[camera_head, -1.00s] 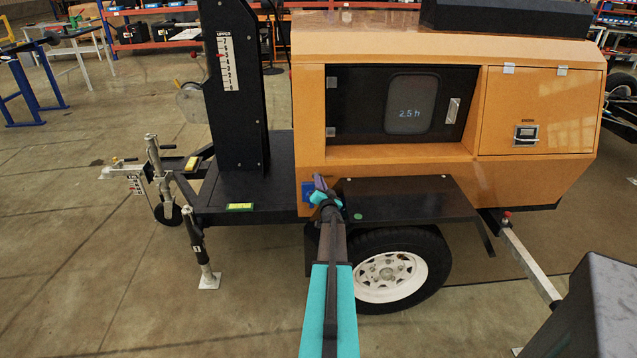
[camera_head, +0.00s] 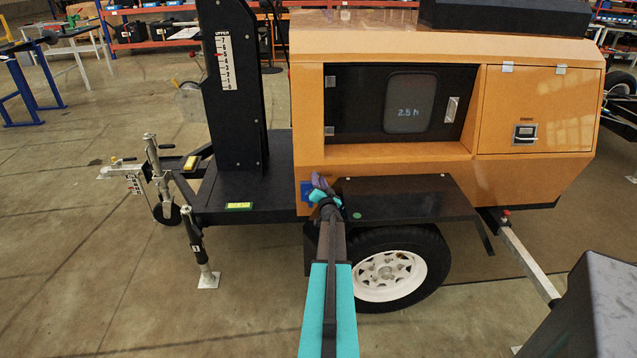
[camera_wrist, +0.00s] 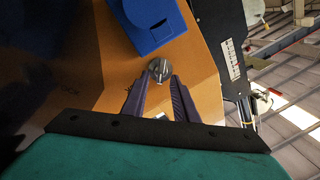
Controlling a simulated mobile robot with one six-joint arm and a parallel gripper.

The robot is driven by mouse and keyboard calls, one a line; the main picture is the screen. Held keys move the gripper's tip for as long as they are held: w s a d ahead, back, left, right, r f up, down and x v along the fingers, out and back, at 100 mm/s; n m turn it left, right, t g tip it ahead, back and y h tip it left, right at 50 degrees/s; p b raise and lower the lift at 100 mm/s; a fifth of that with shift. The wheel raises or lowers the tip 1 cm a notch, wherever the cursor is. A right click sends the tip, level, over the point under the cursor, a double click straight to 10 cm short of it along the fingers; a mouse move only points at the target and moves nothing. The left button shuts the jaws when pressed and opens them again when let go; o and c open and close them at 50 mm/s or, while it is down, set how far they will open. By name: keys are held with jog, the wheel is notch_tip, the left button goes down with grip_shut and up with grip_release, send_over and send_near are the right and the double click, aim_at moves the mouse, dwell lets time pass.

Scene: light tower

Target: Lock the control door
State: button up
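The control door (camera_head: 358,104) is a dark panel in the orange housing, with a window reading about 2.5. It looks closed, and a silver latch (camera_head: 451,110) sits at its right side. My gripper (camera_head: 320,188) is low at the housing's left corner, well below and left of that latch. In the wrist view my gripper (camera_wrist: 160,86) has its two dark fingers apart. A small round grey knob (camera_wrist: 159,69) on the orange wall lies just ahead of and between the fingertips; I cannot tell whether they touch it. A blue box (camera_wrist: 148,22) is beside the knob.
A black fender (camera_head: 410,197) over the wheel juts out just right of my gripper. The black mast (camera_head: 236,100) stands to the left on the trailer deck. An orange side door (camera_head: 540,110) with a latch is at the right.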

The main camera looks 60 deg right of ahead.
jog(key=shift+r, duration=0.15)
jog(key=shift+r, duration=0.65)
jog(key=shift+s+a+r+b, duration=0.15)
jog(key=shift+a+r+b, duration=0.05)
jog(key=shift+r, duration=0.35)
jog(key=shift+s+a+r+b, duration=0.15)
jog(key=shift+r, duration=0.35)
jog(key=w+a+r+b+v, duration=0.1)
jog(key=r+b+v, duration=0.1)
jog(key=v, duration=1.2)
jog(key=shift+a, duration=0.55)
